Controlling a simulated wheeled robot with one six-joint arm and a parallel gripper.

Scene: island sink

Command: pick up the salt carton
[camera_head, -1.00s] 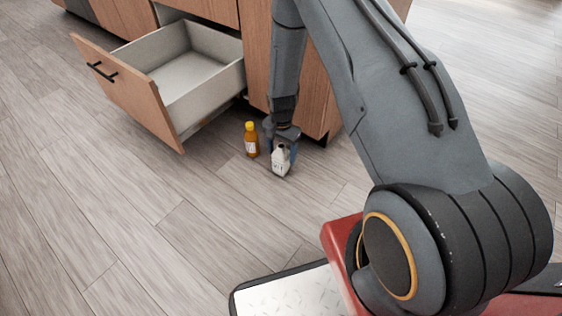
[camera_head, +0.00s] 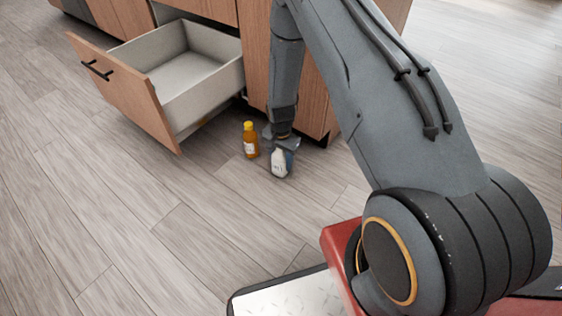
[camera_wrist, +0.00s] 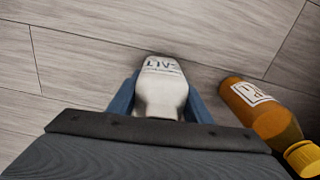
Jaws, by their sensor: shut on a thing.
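The salt carton (camera_head: 279,165) is a small white container with dark lettering, low at the floor in front of the island cabinet. In the wrist view the salt carton (camera_wrist: 160,88) sits between the two blue fingers, its lettering toward the far end. My gripper (camera_head: 283,152) points down and is shut on the carton; it also shows in the wrist view (camera_wrist: 160,100). Whether the carton's base touches the floor I cannot tell.
An amber bottle with a yellow cap (camera_head: 250,140) stands just left of the carton; it also shows at right in the wrist view (camera_wrist: 262,108). An open, empty drawer (camera_head: 160,80) juts out at upper left. The wood floor (camera_head: 130,230) in front is clear.

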